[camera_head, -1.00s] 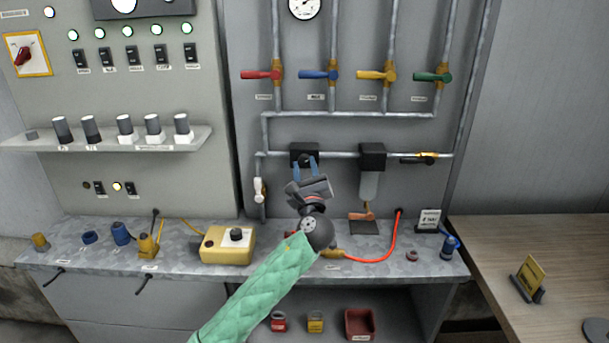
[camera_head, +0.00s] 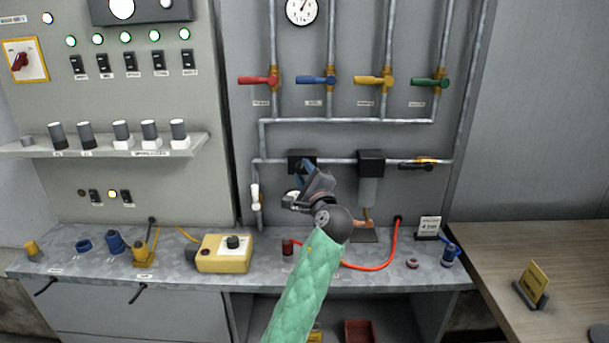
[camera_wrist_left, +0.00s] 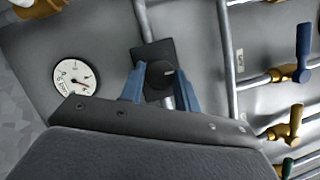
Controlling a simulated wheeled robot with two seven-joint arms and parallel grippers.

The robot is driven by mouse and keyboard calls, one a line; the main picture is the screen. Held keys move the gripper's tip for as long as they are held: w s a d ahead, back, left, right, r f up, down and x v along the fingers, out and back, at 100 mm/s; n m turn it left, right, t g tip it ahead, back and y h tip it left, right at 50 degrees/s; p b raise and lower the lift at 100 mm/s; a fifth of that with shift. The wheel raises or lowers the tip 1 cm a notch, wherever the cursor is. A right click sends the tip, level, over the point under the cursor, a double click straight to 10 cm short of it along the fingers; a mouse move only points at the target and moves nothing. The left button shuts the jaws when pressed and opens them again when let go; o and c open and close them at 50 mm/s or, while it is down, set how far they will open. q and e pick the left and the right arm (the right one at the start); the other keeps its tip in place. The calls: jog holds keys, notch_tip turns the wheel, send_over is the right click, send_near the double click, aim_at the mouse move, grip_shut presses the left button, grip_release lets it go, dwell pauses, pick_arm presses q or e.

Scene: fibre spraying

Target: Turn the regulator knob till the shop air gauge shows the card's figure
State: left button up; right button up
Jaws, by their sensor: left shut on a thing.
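The regulator (camera_head: 296,157) is a dark block on the lower grey pipe. Its black knob (camera_wrist_left: 161,74) shows between the blue fingertips in the wrist view. My left gripper (camera_head: 307,170) is shut on the knob. A white round gauge (camera_wrist_left: 76,78) beside it shows tilted in the wrist view, its needle towards the picture's lower right; its figures are too small to read. In the head view this gauge (camera_head: 291,195) is partly hidden by my gripper. A white card (camera_head: 430,226) with unreadable print stands at the bench's back right. My right gripper is out of view.
Another gauge (camera_head: 302,10) hangs at the top. Red, blue, yellow and green valve handles (camera_head: 258,80) line the pipes above. A filter (camera_head: 370,180) hangs right of my wrist, close by. A red hose (camera_head: 385,258) and yellow box (camera_head: 222,253) lie on the bench.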

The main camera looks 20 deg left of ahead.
pick_arm(q)
jog(key=shift+n, duration=0.3)
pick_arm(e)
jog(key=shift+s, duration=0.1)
pick_arm(q)
jog(key=o, duration=1)
jog(key=shift+s+d+f, duration=0.15)
jog(key=shift+s+d, duration=0.05)
jog(key=shift+s, duration=0.05)
jog(key=b+v, duration=0.2)
jog(key=v, duration=0.5)
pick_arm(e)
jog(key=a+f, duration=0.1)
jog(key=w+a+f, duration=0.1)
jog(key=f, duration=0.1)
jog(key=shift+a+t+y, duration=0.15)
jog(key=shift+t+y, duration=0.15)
